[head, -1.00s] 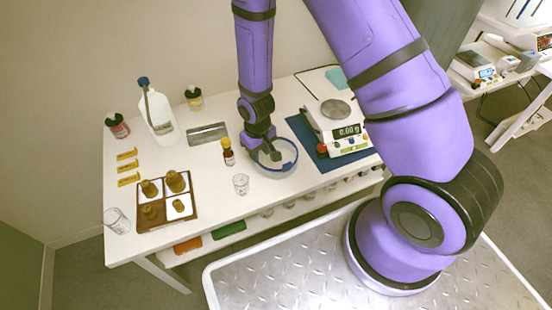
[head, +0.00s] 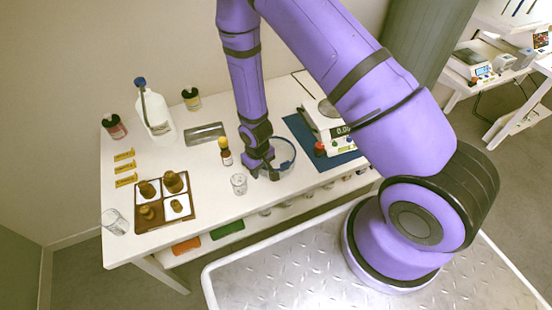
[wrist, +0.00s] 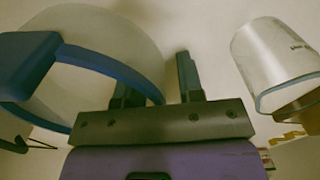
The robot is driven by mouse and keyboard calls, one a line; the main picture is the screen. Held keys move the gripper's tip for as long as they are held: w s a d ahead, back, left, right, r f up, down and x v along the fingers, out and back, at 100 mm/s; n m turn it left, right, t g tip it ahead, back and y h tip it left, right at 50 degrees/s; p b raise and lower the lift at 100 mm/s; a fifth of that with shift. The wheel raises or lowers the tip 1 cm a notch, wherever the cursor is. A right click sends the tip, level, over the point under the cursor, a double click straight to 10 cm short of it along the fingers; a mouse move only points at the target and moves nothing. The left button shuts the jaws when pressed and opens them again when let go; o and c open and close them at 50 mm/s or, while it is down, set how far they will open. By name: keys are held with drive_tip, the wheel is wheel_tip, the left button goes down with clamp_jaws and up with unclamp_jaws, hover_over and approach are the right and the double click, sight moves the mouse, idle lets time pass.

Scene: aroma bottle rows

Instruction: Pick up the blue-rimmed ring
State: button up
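The blue-rimmed ring (head: 289,165) is a clear round piece with a blue band, on the white table left of the scale. In the wrist view the ring (wrist: 110,68) fills the upper left, with a thick blue block at its left end. My gripper (head: 265,174) is low at the ring's left front edge and hides part of it. In the wrist view my gripper (wrist: 160,80) is open, its two dark fingers apart. The band's near end shows between the fingers, close to the left one. I cannot tell whether either finger touches it.
A small glass beaker (head: 239,184) stands close left of my gripper, and a dropper bottle (head: 225,152) stands behind it. A scale (head: 335,138) on a blue mat is to the right.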

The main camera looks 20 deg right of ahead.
clamp_jaws()
drive_tip(key=shift+r, duration=0.1)
idle(0.3)
